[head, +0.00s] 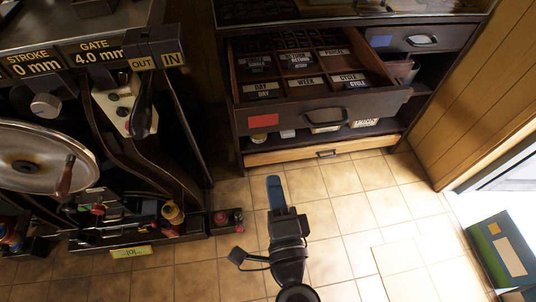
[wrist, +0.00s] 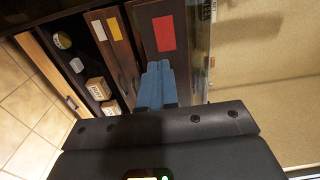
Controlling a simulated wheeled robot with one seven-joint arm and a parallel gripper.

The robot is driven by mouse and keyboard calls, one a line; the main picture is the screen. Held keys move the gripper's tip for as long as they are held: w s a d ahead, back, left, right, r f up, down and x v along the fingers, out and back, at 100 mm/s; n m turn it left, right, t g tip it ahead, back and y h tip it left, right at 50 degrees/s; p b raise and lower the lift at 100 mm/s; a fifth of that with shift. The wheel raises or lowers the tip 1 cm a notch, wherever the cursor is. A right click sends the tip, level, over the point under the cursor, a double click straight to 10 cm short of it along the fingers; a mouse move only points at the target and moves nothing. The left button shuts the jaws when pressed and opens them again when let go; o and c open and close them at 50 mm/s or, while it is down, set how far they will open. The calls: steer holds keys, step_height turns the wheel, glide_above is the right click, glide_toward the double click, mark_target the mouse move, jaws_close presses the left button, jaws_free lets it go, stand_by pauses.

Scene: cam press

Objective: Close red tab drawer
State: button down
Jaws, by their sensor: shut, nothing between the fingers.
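The red tab drawer (head: 290,115) stands pulled out of the dark wooden cabinet, with several labelled items in its compartments. Its red tab (head: 263,121) is on the left of its front, and a dark handle (head: 326,115) is right of it. The wrist view also shows the red tab (wrist: 165,33) on the drawer front. My gripper (head: 275,188) is shut and empty, in front of and below the drawer in the head view. In the wrist view its blue fingers (wrist: 157,82) point toward the drawer front below the red tab; I cannot tell whether they touch it.
A blue tab drawer (head: 425,39) sits at the cabinet's upper right. An open shelf below holds small boxes (head: 364,123), above a light wooden bottom drawer (head: 300,156). A machine with a large wheel (head: 30,165) stands left. A green box (head: 502,252) lies right. Tiled floor between is largely clear.

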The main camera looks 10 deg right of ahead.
mark_target(261, 123)
steer(key=w, duration=1.4)
